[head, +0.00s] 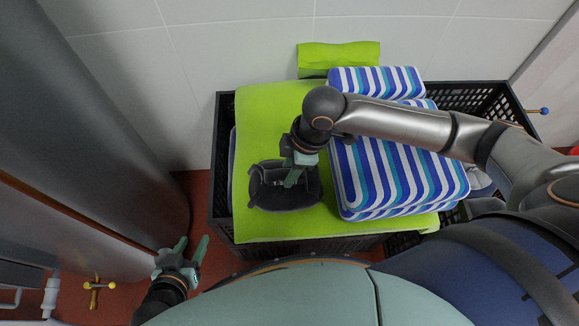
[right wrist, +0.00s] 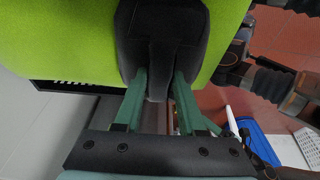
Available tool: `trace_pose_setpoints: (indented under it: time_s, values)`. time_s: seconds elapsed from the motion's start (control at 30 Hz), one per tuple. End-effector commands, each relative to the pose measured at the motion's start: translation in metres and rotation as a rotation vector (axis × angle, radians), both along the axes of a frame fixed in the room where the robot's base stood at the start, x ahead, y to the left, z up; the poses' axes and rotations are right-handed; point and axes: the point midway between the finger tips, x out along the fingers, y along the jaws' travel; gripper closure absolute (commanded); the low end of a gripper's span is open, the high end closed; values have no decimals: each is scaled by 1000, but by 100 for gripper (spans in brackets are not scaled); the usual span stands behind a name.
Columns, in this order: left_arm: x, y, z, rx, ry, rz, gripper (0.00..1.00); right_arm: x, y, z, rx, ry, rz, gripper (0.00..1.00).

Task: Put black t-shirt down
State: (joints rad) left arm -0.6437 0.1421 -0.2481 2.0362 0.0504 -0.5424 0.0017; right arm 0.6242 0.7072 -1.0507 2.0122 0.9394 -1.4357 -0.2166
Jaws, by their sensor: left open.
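The black t-shirt (head: 285,187) is a dark folded bundle over the left part of the lime-green cloth (head: 262,110) on the black crate (head: 222,150). My right gripper (head: 297,176) reaches down into it from above. In the right wrist view, the green fingers (right wrist: 161,92) stand apart with a ridge of the black t-shirt (right wrist: 160,40) filling the gap between them. I cannot tell whether the shirt's underside touches the green cloth. My left gripper (head: 192,245) is open and empty, low at the left, clear of the crate.
Blue-and-white striped folded cloths (head: 395,180) are stacked at the right of the green cloth, under my right arm. A rolled green cloth (head: 338,55) lies behind. A tiled wall (head: 240,40) closes the back. Yellow tap handles (head: 97,286) are at lower left.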

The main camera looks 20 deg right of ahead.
Motion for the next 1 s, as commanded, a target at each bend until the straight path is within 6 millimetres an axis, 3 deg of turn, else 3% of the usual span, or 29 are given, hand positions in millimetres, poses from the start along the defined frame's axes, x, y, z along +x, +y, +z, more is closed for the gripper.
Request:
trace_pose_setpoints:
  time_s: [0.17,0.47,0.63,1.0]
  values:
    - [0,0,-1,2,3,-1,50,0,0,0,0,0,0,39]
    - [0,1,-4,4,5,-2,50,0,0,2,0,-1,1,38]
    - [0,1,3,4,6,-3,50,0,-5,25,0,-3,-1,38]
    - [5,-1,22,-1,-9,-3,50,-6,-24,99,-1,-3,0,38]
